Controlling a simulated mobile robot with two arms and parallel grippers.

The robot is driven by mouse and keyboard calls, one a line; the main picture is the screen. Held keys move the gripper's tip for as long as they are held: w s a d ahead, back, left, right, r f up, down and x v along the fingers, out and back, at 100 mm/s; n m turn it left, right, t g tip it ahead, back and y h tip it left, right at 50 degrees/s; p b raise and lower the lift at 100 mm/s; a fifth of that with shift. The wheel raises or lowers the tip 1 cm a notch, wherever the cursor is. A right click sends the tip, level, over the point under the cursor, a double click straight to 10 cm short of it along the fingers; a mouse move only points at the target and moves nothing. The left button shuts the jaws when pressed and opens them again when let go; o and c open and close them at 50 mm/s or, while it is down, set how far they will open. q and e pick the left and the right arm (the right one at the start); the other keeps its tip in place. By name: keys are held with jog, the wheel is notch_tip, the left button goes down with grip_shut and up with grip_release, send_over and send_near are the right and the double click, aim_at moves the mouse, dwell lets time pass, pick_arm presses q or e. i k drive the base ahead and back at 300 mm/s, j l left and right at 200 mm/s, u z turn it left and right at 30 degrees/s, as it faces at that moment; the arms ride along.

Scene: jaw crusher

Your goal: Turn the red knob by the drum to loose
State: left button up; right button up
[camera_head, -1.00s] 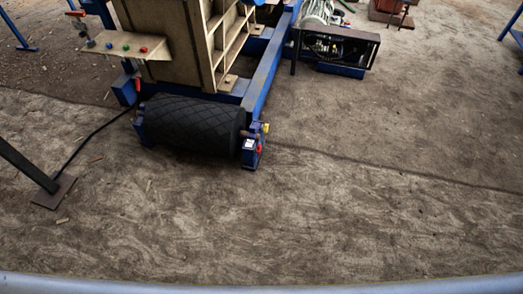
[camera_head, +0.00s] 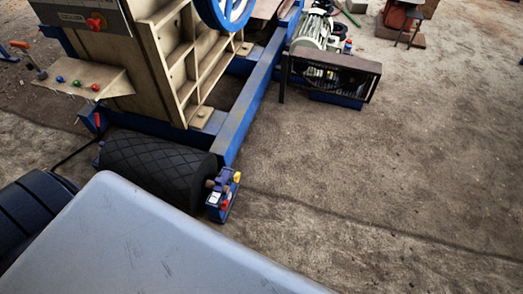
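A small blue bracket (camera_head: 222,196) stands at the drum's right end. A small red knob (camera_head: 224,206) sits low on this bracket, and a yellow-orange part sits near its top. The knob's exact setting is too small to read. Neither of my grippers is in view.
A beige crusher body (camera_head: 165,60) rises behind the drum, with a button shelf (camera_head: 80,83) and a panel with a red switch (camera_head: 96,22). A motor unit (camera_head: 330,70) stands at the back. The brown ground at right is clear. My grey body covers the lower left.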

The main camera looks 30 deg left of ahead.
aim_at(224, 205)
jog(key=i+u, duration=0.15)
jog(key=i, duration=0.25)
jog(key=i+l+u, duration=0.15)
jog(key=i, duration=0.3)
jog(key=i+l+u, duration=0.2)
jog(key=i, duration=0.2)
